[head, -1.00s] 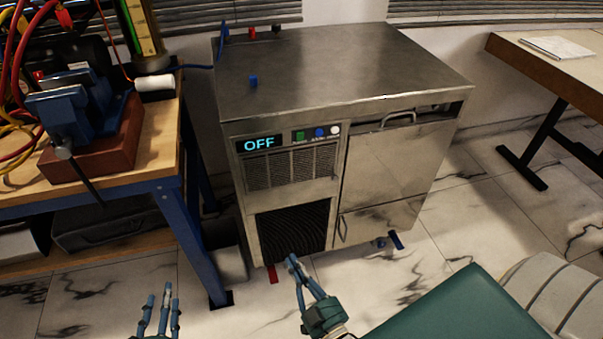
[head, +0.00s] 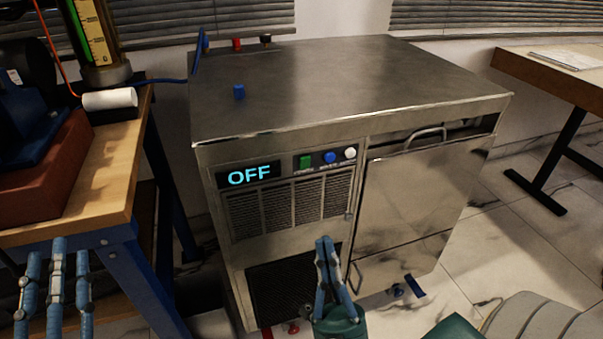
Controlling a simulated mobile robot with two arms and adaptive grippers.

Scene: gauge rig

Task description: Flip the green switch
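The green switch (head: 305,161) is on the front panel of a steel machine (head: 350,85), between a display (head: 250,175) reading "OFF" and a blue button (head: 330,157). A white button (head: 350,153) is at the right end of the row. My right gripper (head: 324,245) is in front of the machine's lower front, below the switch and apart from it. Its fingers point up and look close together at the tips, with nothing seen between them. My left gripper (head: 58,250) is at the lower left, in front of the workbench, with its fingers spread and empty.
A wooden-topped workbench (head: 120,185) with blue legs stands at the left, holding a vise and a white roll (head: 110,99). Another table (head: 555,80) is at the right. A door handle (head: 428,134) is on the machine's right side. The space before the panel is clear.

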